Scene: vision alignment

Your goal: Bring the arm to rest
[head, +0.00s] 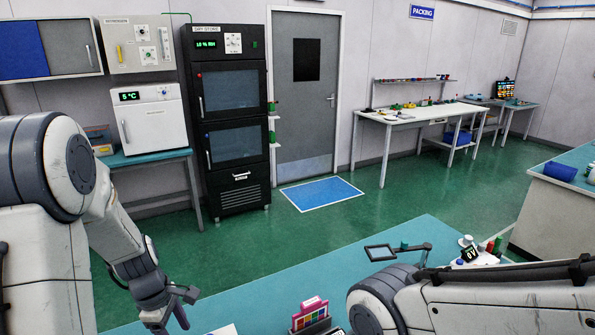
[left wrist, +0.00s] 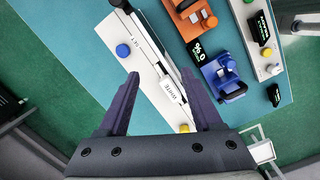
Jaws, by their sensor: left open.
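My left gripper (head: 180,308) hangs at the lower left of the head view, near the left end of the teal bench (head: 260,275). In the left wrist view my left gripper (left wrist: 160,75) has its two dark fingers spread apart with nothing held between them. Below the fingers lies a long white panel (left wrist: 118,38) with a blue knob (left wrist: 123,50), a yellow knob and a small white label. I cannot tell the exact height of the fingers above it. My right arm (head: 470,300) crosses the lower right of the head view, and its gripper is out of frame.
Beside the panel are an orange device (left wrist: 190,20), a blue device (left wrist: 226,80) and a black green-digit display (left wrist: 199,52). A colour chart (head: 310,316) and a magnifier frame (head: 380,252) stand on the bench. Green floor lies open beyond it.

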